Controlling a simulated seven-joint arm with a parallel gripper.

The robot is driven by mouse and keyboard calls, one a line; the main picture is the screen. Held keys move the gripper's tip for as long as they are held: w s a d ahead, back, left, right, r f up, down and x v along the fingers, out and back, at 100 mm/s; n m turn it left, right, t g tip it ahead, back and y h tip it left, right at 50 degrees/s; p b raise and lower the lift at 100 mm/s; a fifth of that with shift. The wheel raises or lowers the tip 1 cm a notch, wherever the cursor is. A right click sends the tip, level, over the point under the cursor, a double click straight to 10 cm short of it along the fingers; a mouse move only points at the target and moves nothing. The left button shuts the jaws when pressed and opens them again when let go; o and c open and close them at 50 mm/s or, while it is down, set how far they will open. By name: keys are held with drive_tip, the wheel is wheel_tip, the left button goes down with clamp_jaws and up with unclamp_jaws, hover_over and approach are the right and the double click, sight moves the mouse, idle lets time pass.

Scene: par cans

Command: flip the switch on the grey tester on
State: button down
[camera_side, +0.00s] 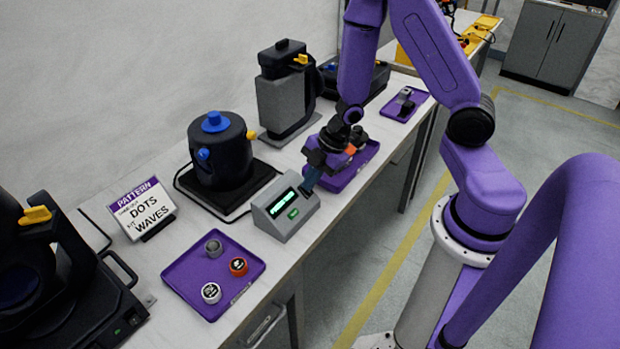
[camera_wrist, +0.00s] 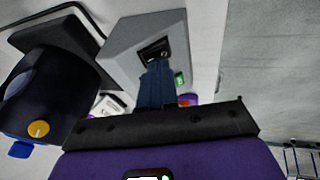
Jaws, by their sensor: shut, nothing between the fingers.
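The grey tester (camera_side: 283,225) stands on the bench, with a sloped front, a lit dark display (camera_side: 283,203) and a green patch (camera_side: 293,213). My gripper (camera_side: 307,186) points down at its right side. In the wrist view the tester (camera_wrist: 138,34) fills the upper middle, with a dark switch recess (camera_wrist: 155,50) in its face. My gripper's blue fingers (camera_wrist: 158,66) are shut with nothing between them. Their tips are at the lower edge of this recess and partly cover it. I cannot tell whether they touch the switch or how it is set.
A black kettle-like device (camera_side: 220,160) stands behind the tester. A purple tray (camera_side: 190,271) with several small round pieces lies to the left. A pattern sign (camera_side: 143,208) stands behind that tray. Another purple tray (camera_side: 349,179) is partly behind my gripper.

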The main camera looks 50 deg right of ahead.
drive_tip(key=shift+r, duration=0.1)
drive_tip(key=v, duration=1.2)
idle(0.9)
wheel_tip(320, 180, up, 6)
drive_tip(key=m+t+h, duration=0.2)
drive_tip(key=m+t, duration=0.1)
drive_tip(key=t, duration=0.1)
hover_over(311, 204)
drive_tip(key=s+a+m+g+h, duration=0.1)
drive_tip(key=s+a+g, duration=0.2)
drive_tip(key=s, duration=1.6)
drive_tip(key=g, duration=0.4)
drive_tip(key=shift+s+a+r+m, duration=0.2)
drive_tip(key=shift+s+r+m, duration=0.05)
drive_tip(key=shift+r+m, duration=0.15)
